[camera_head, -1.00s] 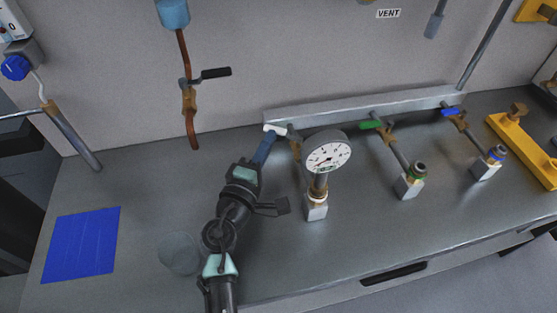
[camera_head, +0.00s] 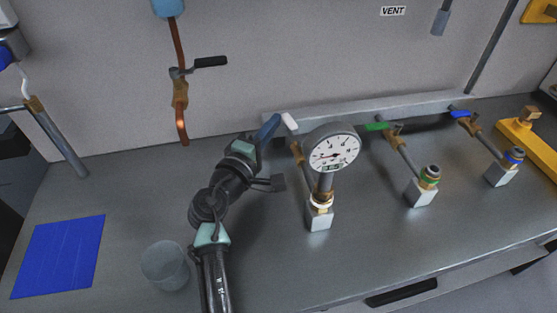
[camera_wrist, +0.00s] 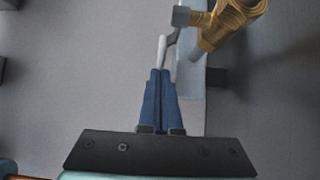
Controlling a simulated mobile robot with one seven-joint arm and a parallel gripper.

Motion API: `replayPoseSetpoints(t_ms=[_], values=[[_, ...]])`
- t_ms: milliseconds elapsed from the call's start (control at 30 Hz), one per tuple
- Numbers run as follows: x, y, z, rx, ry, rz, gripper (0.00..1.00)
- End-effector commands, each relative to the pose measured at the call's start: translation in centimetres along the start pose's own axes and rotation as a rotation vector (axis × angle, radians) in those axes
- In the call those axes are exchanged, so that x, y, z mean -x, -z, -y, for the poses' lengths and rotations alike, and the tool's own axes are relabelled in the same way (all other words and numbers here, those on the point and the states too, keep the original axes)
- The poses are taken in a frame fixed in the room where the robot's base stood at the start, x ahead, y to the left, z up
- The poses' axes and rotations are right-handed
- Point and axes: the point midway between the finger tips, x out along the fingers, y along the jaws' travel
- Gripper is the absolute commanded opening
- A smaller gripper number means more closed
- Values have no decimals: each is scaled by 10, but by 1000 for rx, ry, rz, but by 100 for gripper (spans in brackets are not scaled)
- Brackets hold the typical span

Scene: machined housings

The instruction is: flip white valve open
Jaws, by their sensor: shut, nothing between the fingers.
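The white valve handle (camera_head: 289,122) sits on the brass valve (camera_head: 297,152) behind the round pressure gauge (camera_head: 332,150). The handle slants up and left, roughly in line with the pipe under it. My gripper (camera_head: 276,118) has its blue fingers shut and empty, just left of the handle's tip. In the wrist view the closed fingertips (camera_wrist: 160,72) are at the near end of the white handle (camera_wrist: 162,48); I cannot tell whether they touch. The brass valve body (camera_wrist: 225,25) is at upper right there.
Valves with a green handle (camera_head: 376,126) and a blue handle (camera_head: 460,114) stand to the right. A grey rail (camera_head: 380,112) runs behind them. A black-handled valve (camera_head: 210,62) hangs on the wall's copper pipe. A clear cup (camera_head: 165,266) and blue mat (camera_head: 58,256) are at left.

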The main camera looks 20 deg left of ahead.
Motion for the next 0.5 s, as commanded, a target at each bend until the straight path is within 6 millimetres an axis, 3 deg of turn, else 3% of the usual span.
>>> replayPoseSetpoints(t_ms=[500], values=[[-12,-3,0,0,0,0,0]])
